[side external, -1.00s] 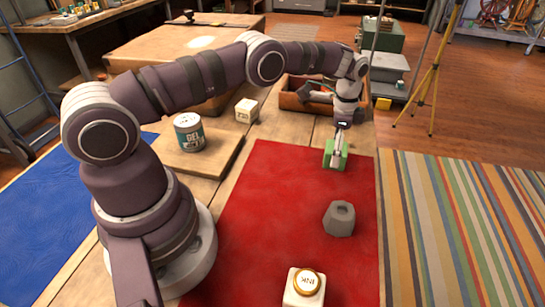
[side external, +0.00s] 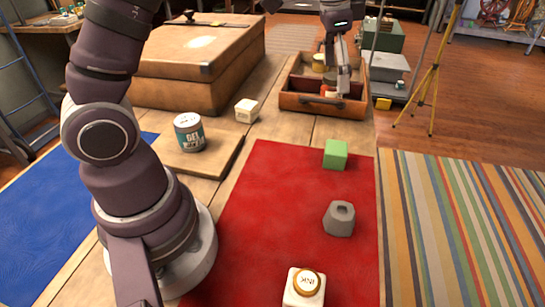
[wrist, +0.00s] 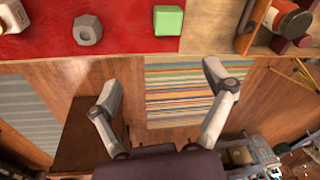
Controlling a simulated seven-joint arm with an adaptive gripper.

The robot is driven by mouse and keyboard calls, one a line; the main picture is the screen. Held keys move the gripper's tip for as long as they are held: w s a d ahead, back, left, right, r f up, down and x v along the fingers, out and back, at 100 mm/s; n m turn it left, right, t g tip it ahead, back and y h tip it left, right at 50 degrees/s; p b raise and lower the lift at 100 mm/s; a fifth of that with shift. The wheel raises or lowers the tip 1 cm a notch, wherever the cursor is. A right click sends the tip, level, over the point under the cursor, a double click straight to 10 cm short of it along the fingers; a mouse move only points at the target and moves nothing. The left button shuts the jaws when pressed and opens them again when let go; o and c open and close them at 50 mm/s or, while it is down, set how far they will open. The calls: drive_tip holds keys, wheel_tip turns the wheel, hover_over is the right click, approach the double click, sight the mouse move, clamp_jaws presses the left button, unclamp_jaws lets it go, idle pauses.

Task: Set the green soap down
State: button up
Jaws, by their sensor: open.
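The green soap (side external: 336,155) is a small bright green block. It rests on the far right part of the red mat (side external: 280,200), near the mat's edge. In the wrist view the green soap (wrist: 168,20) sits at the top middle, beyond the fingers. My gripper (side external: 342,88) is raised, up and away from the soap, and appears in front of the wooden tray in the side view. In the wrist view my gripper (wrist: 165,80) has its fingers spread wide with nothing between them.
A grey hexagonal block (side external: 339,219) and a white ink bottle (side external: 303,288) stand on the red mat. A wooden tray (side external: 322,105) with jars lies behind. A tin (side external: 189,132) stands on a board (side external: 170,158), near a white cube (side external: 246,110). Mat space left of the soap is free.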

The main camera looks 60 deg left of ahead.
drive_tip(key=s+d+n+t, duration=0.1)
drive_tip(key=s+n+t, duration=0.2)
drive_tip(key=s, duration=1.3)
drive_tip(key=shift+r+n, duration=0.2)
drive_tip(key=shift+n, duration=1)
